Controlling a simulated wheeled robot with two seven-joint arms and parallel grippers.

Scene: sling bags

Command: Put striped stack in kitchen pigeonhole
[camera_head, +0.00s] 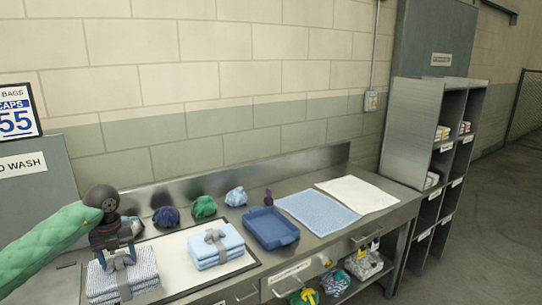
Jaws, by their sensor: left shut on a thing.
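The striped stack (143,273), folded blue-and-white cloth with a grey band, sits at the left end of the steel counter on a white sheet. My left gripper (117,260) is over it, pointing down and shut on the band at its top. The fingertips are small and partly hidden by the gripper body. The pigeonhole unit (411,123) stands at the right, a grey cabinet with several labelled openings. Some hold folded cloths; the label words are too small to read. My right gripper is not in view.
A light blue banded stack (232,239) lies right of the striped one. Behind are dark blue (166,217), green (204,207) and pale blue (236,196) bundles. A blue tray (270,229), blue cloth (318,212) and white cloth (357,194) lie farther right.

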